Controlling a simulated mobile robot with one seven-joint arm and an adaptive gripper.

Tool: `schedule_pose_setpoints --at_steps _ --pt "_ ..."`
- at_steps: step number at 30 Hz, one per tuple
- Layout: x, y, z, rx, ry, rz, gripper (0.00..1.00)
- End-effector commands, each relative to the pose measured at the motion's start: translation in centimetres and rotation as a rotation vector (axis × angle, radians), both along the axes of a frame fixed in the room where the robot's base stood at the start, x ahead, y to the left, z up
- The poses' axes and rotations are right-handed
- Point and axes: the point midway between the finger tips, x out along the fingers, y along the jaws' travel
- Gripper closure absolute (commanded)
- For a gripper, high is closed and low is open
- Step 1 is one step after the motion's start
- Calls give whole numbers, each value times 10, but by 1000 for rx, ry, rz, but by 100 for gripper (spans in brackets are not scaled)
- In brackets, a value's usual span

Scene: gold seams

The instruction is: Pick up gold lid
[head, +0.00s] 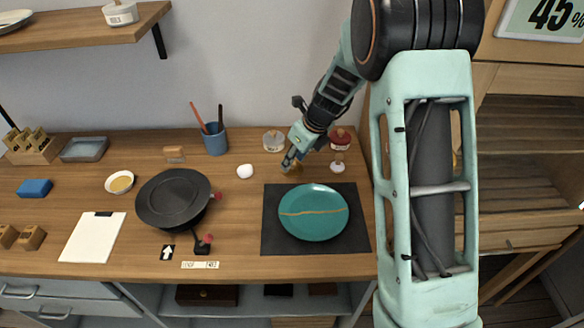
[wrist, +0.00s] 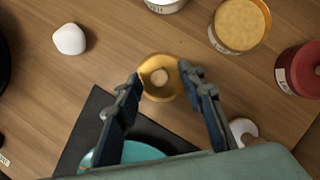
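The gold lid (wrist: 153,91) is a small round gold disc with a pale knob at its centre. In the wrist view it lies between the fingertips of my gripper (wrist: 161,76), which are spread on either side of it. Whether the fingers touch its rim I cannot tell. In the head view my gripper (head: 289,162) is low over the table, just behind the dark mat, and mostly hides the lid.
A teal plate with a gold seam (head: 314,212) lies on the dark mat (head: 270,244). A gold-topped jar (wrist: 240,24), a red jar (wrist: 298,72) and a white lump (wrist: 69,39) stand nearby. A blue cup (head: 215,140) and black wheel (head: 172,197) are further left.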

Motion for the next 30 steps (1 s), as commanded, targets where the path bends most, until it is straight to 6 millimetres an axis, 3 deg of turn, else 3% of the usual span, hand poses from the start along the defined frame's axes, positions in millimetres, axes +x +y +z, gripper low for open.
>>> schedule_pose_setpoints --at_steps 9,19,30 --pt "2 2 -6 0 0 0 64" --pt "2 2 -6 0 0 0 98" --pt "2 2 -2 0 -2 1 98"
